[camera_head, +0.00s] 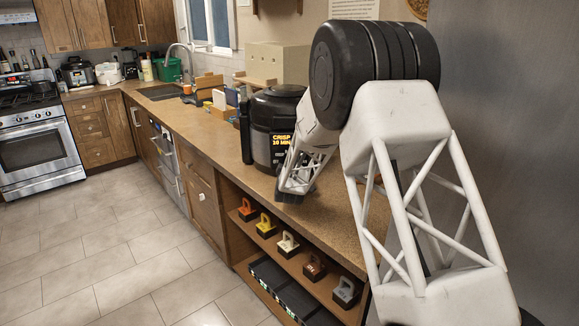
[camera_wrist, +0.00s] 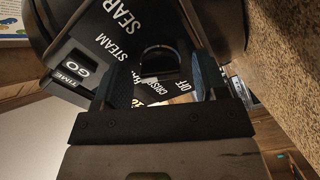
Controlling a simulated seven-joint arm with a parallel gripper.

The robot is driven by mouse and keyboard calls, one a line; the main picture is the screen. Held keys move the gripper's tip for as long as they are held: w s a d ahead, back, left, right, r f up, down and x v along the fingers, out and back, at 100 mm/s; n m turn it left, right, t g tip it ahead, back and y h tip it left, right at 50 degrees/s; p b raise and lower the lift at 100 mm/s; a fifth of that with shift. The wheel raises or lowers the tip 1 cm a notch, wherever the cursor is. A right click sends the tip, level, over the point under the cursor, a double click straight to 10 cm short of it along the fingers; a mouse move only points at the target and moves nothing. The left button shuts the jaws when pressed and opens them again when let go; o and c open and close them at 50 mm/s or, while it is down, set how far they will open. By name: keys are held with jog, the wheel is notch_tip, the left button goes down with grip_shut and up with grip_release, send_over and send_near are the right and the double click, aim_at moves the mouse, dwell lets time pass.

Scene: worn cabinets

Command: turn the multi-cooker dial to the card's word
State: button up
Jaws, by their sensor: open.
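The black multi-cooker (camera_head: 263,150) stands on the counter, with "CRISP 10 MIN" in orange and white letters on its front. In the wrist view its dark round dial (camera_wrist: 160,62) has a pale rim. The words SEAR, STEAM, OFF and what looks like CRISP surround it; other lettering is partly hidden. Which word the dial points to is unclear. My gripper (camera_wrist: 162,72) is open, one finger on each side of the dial; I cannot tell whether they touch it. I cannot identify the card for certain.
GO and TIME buttons (camera_wrist: 76,77) sit left of the dial in the wrist view. The counter (camera_head: 205,125) runs back to a sink (camera_head: 165,91). A shelf below holds several coloured handled blocks (camera_head: 288,243). A beige box (camera_head: 277,62) stands behind the cooker.

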jog(key=c, duration=0.9)
jog(key=shift+m, duration=0.8)
jog(key=o, duration=0.9)
jog(key=shift+s, duration=0.1)
jog(key=shift+s+d, duration=0.2)
jog(key=shift+s, duration=1.7)
jog(key=shift+s+d, duration=0.15)
jog(key=shift+s, duration=1.7)
